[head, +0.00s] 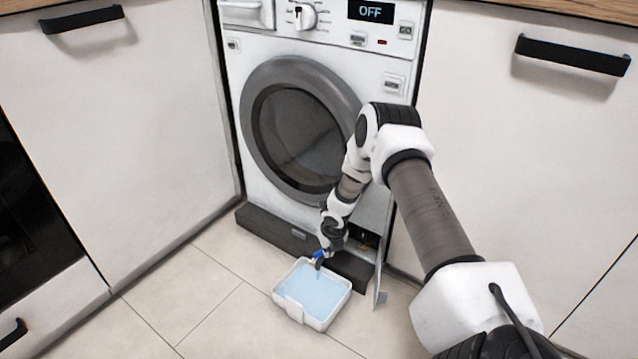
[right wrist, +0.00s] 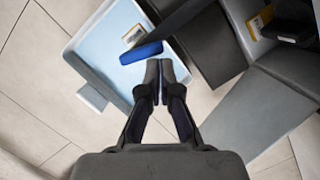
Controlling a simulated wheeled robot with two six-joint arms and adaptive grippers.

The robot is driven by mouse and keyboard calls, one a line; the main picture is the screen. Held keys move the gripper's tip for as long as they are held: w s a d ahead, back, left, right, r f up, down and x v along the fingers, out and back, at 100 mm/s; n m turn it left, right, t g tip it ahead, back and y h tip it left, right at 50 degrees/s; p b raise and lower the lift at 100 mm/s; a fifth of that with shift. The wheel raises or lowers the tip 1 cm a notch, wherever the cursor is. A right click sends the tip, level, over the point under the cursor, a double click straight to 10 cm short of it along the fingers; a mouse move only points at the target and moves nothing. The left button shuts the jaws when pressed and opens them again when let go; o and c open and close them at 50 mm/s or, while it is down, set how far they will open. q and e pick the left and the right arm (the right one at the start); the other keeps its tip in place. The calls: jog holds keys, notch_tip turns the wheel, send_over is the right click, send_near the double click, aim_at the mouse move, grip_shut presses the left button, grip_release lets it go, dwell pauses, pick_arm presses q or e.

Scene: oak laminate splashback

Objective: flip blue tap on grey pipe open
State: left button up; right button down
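The blue tap (head: 319,254) shows in the head view just above the tray, at the low front of the washing machine. In the right wrist view its blue lever (right wrist: 141,53) lies slantwise just beyond my fingertips. My right gripper (head: 318,264) reaches down to the tap. In the right wrist view its fingers (right wrist: 160,70) are together with nothing between them, and the tips are at or very near the lever; contact is unclear. I cannot make out the grey pipe clearly. My left gripper is not in view.
A white tray (head: 279,297) holding pale blue water stands on the tiles below the tap. An open flap (head: 380,287) hangs beside the service opening (head: 366,238) at its right. The dark plinth (head: 268,233) runs behind. Floor to the left is clear.

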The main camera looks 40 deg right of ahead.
jog(key=shift+d, duration=0.1)
jog(key=shift+w+a+b, duration=0.35)
jog(key=shift+a+b, duration=0.05)
jog(key=shift+b, duration=0.05)
jog(key=shift+w+a+r, duration=0.1)
jog(key=shift+w+a, duration=0.1)
